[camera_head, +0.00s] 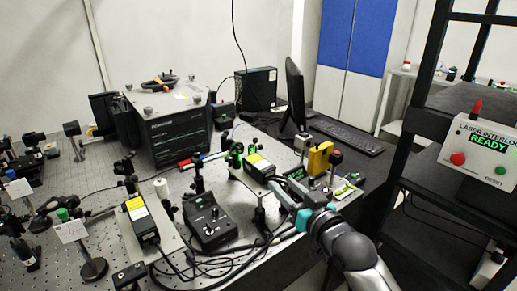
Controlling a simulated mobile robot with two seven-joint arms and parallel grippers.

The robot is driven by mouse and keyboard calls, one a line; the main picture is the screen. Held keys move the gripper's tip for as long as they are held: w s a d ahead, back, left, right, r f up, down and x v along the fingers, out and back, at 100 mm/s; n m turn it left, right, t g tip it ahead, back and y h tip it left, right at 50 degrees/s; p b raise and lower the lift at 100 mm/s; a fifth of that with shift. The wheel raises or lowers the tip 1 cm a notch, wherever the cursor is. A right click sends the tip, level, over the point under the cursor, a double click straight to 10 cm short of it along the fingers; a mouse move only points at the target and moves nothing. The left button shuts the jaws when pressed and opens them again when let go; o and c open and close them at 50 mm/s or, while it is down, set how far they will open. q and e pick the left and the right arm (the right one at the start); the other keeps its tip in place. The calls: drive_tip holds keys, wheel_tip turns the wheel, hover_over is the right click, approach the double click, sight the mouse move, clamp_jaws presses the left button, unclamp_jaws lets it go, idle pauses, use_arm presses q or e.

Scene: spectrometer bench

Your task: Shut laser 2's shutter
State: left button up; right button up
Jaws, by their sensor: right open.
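Two black laser heads with yellow and white labels show on the bench. One laser head (140,219) is at the front left on a pale plate; the other laser head (259,166) is at the centre. I cannot read which is laser 2, and I cannot make out a shutter's position. My left gripper is out of view.
A black control box (210,221) with cables stands left of my gripper. A yellow block (320,159) stands behind it. A laser interlock box (485,150) reading READY is on the right rack. Optics posts crowd the left bench. A keyboard (346,137) lies behind.

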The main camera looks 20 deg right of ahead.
sight(259, 155)
drive_tip(key=shift+t, duration=0.5)
drive_tip(key=w, duration=0.5)
drive_tip(key=w+a+r+b, duration=0.1)
drive_tip(key=w, duration=0.4)
drive_tip(key=w+r+b, duration=0.1)
drive_tip(key=w, duration=0.5)
drive_tip(key=shift+a, duration=0.25)
clamp_jaws()
